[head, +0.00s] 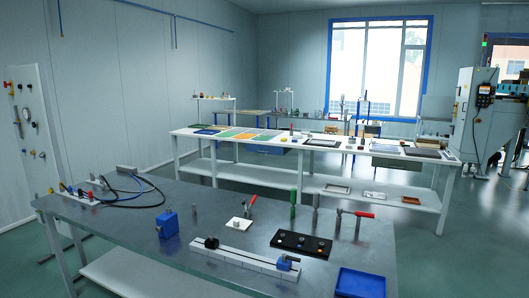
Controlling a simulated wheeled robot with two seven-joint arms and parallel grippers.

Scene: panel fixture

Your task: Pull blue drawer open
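The blue drawer (267,149) appears to be the dark blue box front hanging under the top of the long white table (345,150) in the middle distance. It is small in the head view, and I cannot make out a handle. I cannot tell whether it is fully shut. Neither of my grippers is in view.
A grey workbench (190,206) with tools, cables and a blue tray (360,283) stands in front, between me and the white table. A second, greyish drawer (397,163) hangs farther right. A white panel (35,130) stands left. Open floor (470,235) lies right.

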